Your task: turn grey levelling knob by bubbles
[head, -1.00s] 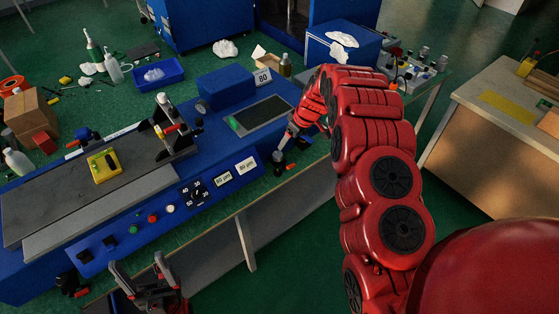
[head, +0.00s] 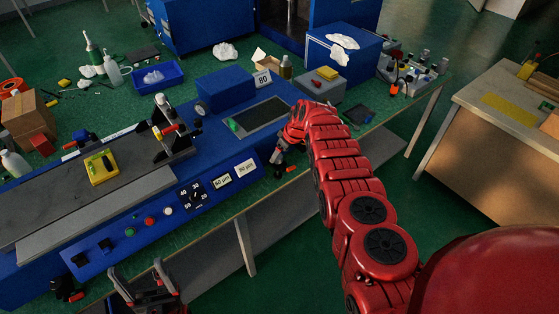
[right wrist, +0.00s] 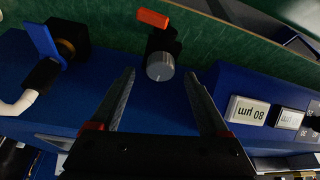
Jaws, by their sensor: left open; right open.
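The grey knob (right wrist: 160,66) sits on a black fitting with an orange lever (right wrist: 152,18) in the right wrist view. The lever also shows in the head view (head: 292,169) at the machine's front right corner. My right gripper (right wrist: 161,78) is open, its fingertips on either side just short of the knob; I cannot tell whether they touch it. In the head view the right gripper is small and partly hidden by its arm. A yellow block (head: 103,168), perhaps the bubble level, lies on the grey bed; no bubble is readable. My left gripper (head: 146,284) is open and empty at the bottom.
A black fitting with a blue handle (right wrist: 42,42) and white hose stands left of the knob in the right wrist view. Two displays (head: 222,181) and a dial (head: 192,196) are on the blue front panel. A grey box (head: 320,90) stands behind the right arm.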

